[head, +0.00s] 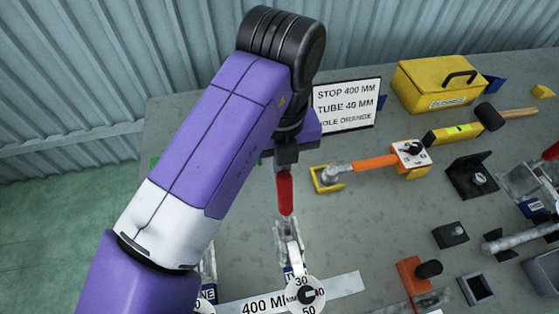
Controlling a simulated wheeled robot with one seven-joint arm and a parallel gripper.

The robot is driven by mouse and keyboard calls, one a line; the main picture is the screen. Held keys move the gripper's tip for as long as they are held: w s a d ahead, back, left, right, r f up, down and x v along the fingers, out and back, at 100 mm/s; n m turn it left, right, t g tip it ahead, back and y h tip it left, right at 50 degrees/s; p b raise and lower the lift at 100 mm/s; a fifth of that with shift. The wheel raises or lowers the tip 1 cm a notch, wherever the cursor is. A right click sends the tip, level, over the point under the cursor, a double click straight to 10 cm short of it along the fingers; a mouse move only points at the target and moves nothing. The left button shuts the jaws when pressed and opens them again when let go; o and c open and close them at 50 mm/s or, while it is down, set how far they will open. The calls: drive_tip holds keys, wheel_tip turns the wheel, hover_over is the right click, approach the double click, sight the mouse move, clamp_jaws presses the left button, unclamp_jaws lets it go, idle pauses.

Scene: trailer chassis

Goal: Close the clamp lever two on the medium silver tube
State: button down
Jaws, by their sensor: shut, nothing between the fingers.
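A toggle clamp with a red lever handle (285,192) stands near the middle of the bench. The handle points up, and a partly covered label starting with "T" (292,271) is at its base. My gripper (289,158) is just above the top of the red handle, shut and empty. I cannot tell whether it touches the handle. A second label ending in "NE" (206,295) shows to the left, mostly behind my arm. A silver tube (522,237) lies at the right edge. I cannot tell whether it is the medium one, and no tube is clearly visible under the clamp.
A sign (346,104) reads stop 400 mm, tube 40 mm, hole orange. A dial (306,294) and a 400 mm strip (345,286) sit in front of the clamp. An orange-handled tool (372,162), yellow toolbox (440,84) and mallet (490,116) occupy the right.

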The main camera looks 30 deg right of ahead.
drive_tip(key=shift+s, duration=0.15)
drive_tip(key=shift+s+a+r, duration=0.1)
drive_tip(key=shift+s+a, duration=0.1)
drive_tip(key=shift+s, duration=0.35)
drive_tip(key=shift+s+a+r, duration=0.1)
drive_tip(key=shift+s+a, duration=0.1)
drive_tip(key=shift+s, duration=0.3)
drive_tip(key=shift+r+p, duration=3)
drive_tip(key=shift+r, duration=1.05)
